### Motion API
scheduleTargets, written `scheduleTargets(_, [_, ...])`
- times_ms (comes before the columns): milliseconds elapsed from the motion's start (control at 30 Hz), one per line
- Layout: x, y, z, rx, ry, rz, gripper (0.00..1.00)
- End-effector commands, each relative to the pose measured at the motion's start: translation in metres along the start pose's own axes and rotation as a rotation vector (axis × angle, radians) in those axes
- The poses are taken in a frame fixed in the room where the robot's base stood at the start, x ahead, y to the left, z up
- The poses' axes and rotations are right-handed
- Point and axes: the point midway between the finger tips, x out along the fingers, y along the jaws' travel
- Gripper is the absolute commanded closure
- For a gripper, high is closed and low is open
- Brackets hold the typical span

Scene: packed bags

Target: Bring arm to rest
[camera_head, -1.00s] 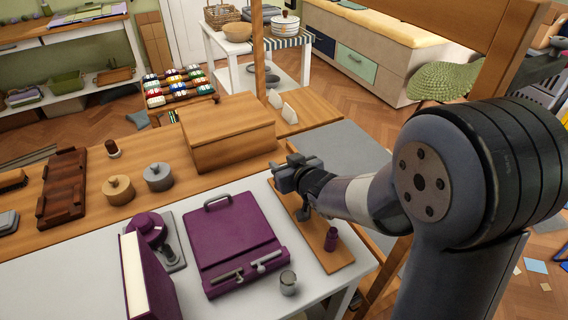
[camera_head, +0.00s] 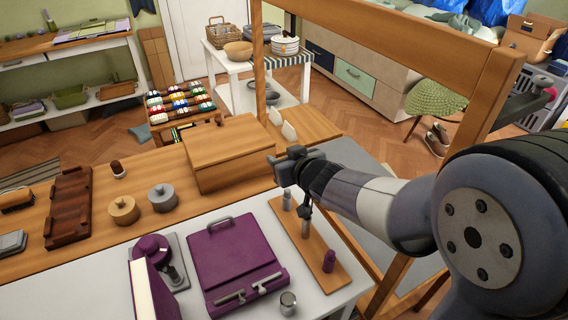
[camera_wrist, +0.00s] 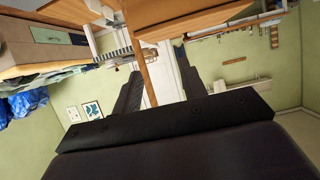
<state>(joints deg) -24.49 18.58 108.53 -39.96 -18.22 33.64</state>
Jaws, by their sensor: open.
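My gripper (camera_head: 290,165) is in the head view, raised above the table between the wooden box and the wooden frame. In the wrist view its two dark fingers (camera_wrist: 162,92) stand apart with nothing between them. The wrist view looks across the room and appears upside down. My arm reaches in from the right, bent, with its large grey joint at lower right. Below the gripper lies a narrow wooden board (camera_head: 314,262) with a purple bottle (camera_head: 329,261) and small grey upright pieces.
A wooden box (camera_head: 228,153) stands close to the left of my gripper. A wooden frame (camera_head: 390,38) rises behind and right of the arm. A purple case (camera_head: 236,256), grey jar (camera_head: 162,198), wooden jar (camera_head: 124,211) and brown rack (camera_head: 69,208) are on the table.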

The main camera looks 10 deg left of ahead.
Motion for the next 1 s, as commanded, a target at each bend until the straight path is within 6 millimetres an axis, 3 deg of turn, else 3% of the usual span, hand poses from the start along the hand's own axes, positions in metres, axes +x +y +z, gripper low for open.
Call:
scheduleTargets(500, [0.002, 0.000, 0.004, 0.000, -0.002, 0.000, 0.60])
scheduleTargets(1000, [0.034, 0.000, 0.083, 0.002, -0.005, 0.000, 0.60])
